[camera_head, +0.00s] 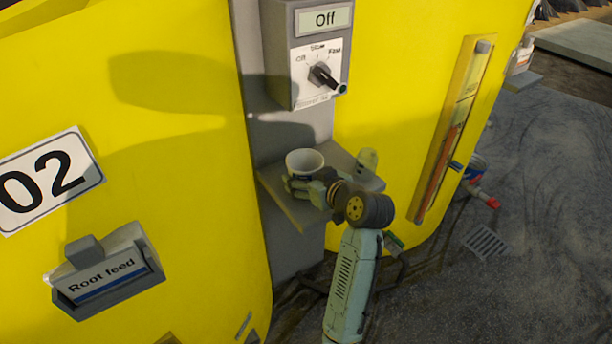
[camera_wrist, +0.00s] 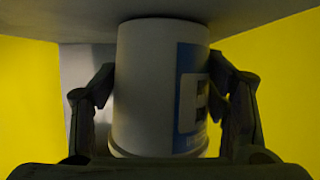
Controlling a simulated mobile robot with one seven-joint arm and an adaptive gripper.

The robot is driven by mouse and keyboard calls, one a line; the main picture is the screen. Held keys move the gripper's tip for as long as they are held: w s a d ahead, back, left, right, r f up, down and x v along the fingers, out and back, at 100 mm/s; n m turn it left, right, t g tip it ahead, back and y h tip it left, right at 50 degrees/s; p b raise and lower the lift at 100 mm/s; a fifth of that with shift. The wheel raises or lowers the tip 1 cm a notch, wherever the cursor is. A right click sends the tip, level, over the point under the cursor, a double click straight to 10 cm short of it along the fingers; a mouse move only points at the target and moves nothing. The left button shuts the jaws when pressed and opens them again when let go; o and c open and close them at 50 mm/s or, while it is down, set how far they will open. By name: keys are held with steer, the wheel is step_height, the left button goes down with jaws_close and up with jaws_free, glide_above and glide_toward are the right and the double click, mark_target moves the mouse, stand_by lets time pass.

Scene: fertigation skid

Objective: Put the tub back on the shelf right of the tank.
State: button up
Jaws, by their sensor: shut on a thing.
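A grey surface crosses the top of that view at the tub's end. I cannot tell whether the tub touches the shelf. The yellow tank (camera_head: 150,90) fills the left; a yellow surface also stands right of the grey column.
The control box (camera_head: 308,50) with a knob and "Off" display is just above the shelf. A level gauge (camera_head: 455,130) is to the right. A small ledge with a white bottle (camera_head: 521,58) is at far right.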

steer(key=shift+f, duration=0.2)
steer(key=o, duration=1.5)
steer(key=shift+r, duration=0.1)
steer(key=shift+r, duration=0.15)
steer(key=b+v, duration=0.1)
steer(key=v, duration=1.1)
